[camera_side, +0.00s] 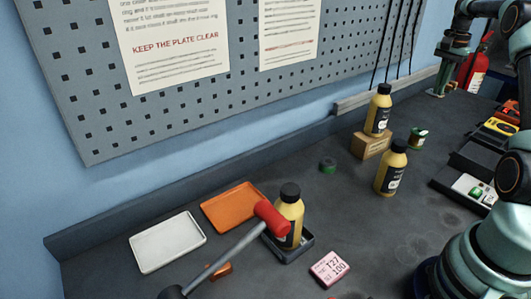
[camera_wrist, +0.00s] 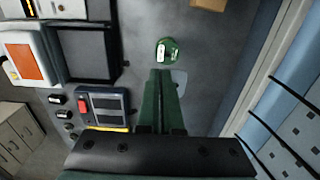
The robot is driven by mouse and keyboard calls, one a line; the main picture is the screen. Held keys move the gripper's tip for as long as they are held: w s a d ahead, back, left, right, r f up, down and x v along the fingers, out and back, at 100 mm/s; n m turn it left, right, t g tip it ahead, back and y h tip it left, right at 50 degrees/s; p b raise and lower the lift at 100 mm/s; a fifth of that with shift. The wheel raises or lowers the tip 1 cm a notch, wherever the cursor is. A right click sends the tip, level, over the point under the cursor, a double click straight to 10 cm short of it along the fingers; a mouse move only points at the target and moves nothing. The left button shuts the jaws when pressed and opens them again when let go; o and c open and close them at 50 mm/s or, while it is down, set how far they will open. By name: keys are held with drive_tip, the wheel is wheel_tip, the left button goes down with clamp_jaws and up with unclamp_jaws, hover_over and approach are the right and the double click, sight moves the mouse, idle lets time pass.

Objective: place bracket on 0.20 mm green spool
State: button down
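A green spool (camera_side: 419,138) with a white label stands on the bench at the right of the side view. A green spool with a white label also shows in the wrist view (camera_wrist: 168,51), just beyond my fingertips. The label is too small to read. A small dark green round piece (camera_side: 327,165) lies near mid-bench. I cannot identify the bracket for certain; a small orange-brown piece (camera_side: 219,271) lies partly behind the hammer handle. My gripper (camera_wrist: 161,73) has its green fingers together, with nothing visible between them.
Yellow bottles (camera_side: 391,168) stand nearby, one on a wooden block (camera_side: 368,146). A red-headed hammer (camera_side: 272,218) leans by another bottle in a dark tray. A red-switched device (camera_wrist: 101,105) sits near my fingers.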

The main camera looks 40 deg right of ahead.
sight(422, 135)
wheel_tip(422, 135, down, 14)
drive_tip(key=shift+r, duration=0.2)
drive_tip(key=shift+f, duration=0.1)
idle(0.3)
drive_tip(key=c, duration=1.1)
unclamp_jaws()
